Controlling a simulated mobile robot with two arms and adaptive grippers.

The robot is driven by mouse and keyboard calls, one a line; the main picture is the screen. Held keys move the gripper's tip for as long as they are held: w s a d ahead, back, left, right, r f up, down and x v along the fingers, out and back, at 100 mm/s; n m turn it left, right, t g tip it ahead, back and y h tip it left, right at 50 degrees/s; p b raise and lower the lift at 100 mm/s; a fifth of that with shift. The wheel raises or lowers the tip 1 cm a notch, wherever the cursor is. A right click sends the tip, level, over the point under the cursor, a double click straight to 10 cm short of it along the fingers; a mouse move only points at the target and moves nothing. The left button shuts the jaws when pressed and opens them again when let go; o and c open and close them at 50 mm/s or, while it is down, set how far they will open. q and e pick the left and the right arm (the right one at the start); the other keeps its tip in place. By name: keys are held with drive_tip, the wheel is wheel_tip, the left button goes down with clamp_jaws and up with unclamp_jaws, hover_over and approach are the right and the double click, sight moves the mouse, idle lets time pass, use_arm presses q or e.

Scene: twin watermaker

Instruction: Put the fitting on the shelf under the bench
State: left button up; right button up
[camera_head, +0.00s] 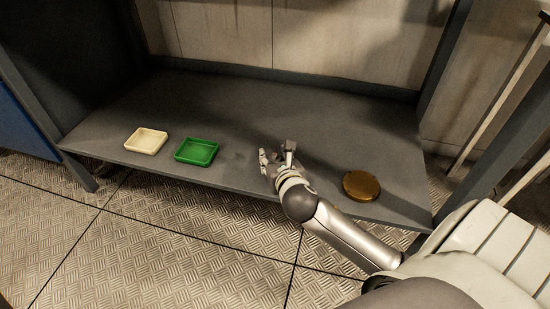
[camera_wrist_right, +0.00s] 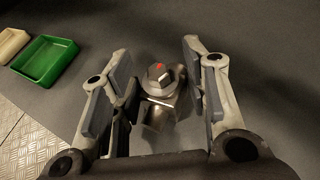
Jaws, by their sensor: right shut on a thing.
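The fitting (camera_wrist_right: 160,88) is a grey metal piece with a hexagonal top and a red mark. It sits between the fingers of my right gripper (camera_wrist_right: 155,95) in the right wrist view. In the head view my right gripper (camera_head: 276,160) is over the front part of the grey shelf (camera_head: 300,110), and the fitting (camera_head: 290,147) shows small at its fingers. My right gripper is shut on the fitting. I cannot tell whether the fitting touches the shelf. My left gripper is not in view.
A green tray (camera_head: 197,151) and a cream tray (camera_head: 146,141) stand on the shelf to the left of my right gripper. A round brass-coloured disc (camera_head: 361,185) lies to its right. The back of the shelf is clear. Uprights frame both ends.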

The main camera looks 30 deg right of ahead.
drive_tip(key=o, duration=1.3)
drive_tip(key=shift+f, duration=0.1)
drive_tip(key=shift+c, duration=0.2)
